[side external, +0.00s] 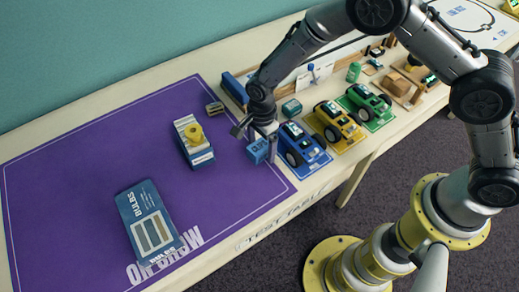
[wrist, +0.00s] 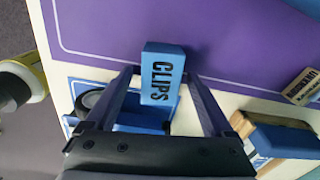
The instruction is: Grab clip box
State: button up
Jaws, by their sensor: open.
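The clip box is a small blue box (side external: 258,151) near the right edge of the purple mat (side external: 100,163). In the wrist view the clip box (wrist: 163,68) shows the word CLIPS and lies between my fingers. My gripper (side external: 259,139) is open, pointing down at the box. In the wrist view my gripper (wrist: 160,76) has one finger on each side of the box, with gaps showing at both sides. I cannot tell how far the fingertips are above the mat.
A blue toy car (side external: 302,146) stands close to the right of the box, then a yellow car (side external: 334,124) and a green car (side external: 366,103). A block with a yellow knob (side external: 194,140) and a BULBS box (side external: 147,222) are on the mat, which has free room between.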

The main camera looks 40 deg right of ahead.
jog(key=shift+f, duration=0.2)
grip_shut()
dwell(0.3)
jog(key=shift+r, duration=0.15)
